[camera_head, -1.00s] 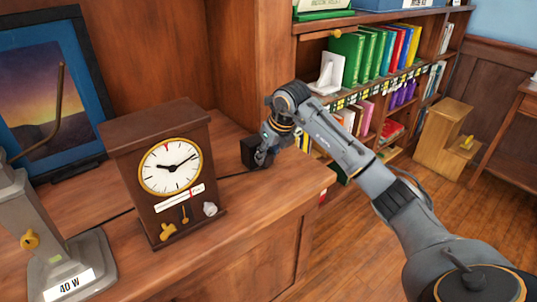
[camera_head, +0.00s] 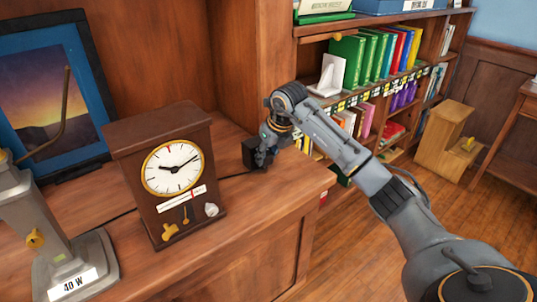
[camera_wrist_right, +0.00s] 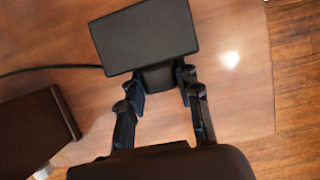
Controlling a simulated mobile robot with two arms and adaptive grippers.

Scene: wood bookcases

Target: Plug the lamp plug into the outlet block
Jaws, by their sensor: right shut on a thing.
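The outlet block (camera_head: 249,153) is a small black box on the wooden desk, to the right of the clock. In the right wrist view the block (camera_wrist_right: 145,36) shows as a large dark rectangle. My right gripper (camera_head: 263,160) is at the block's near side. In the wrist view its two fingers (camera_wrist_right: 161,88) are closed on a dark piece, which looks like the plug (camera_wrist_right: 159,77). The piece lies against or under the block's edge; I cannot tell how far in it is. The grey lamp (camera_head: 75,262), labelled 40 W, stands at the left. My left gripper is not in view.
A dark wooden clock (camera_head: 163,168) stands between lamp and block. A black cable (camera_wrist_right: 50,69) runs over the desk towards the block. A framed picture (camera_head: 45,110) leans at the back left. A bookcase (camera_head: 380,95) is behind my right arm. The desk front is clear.

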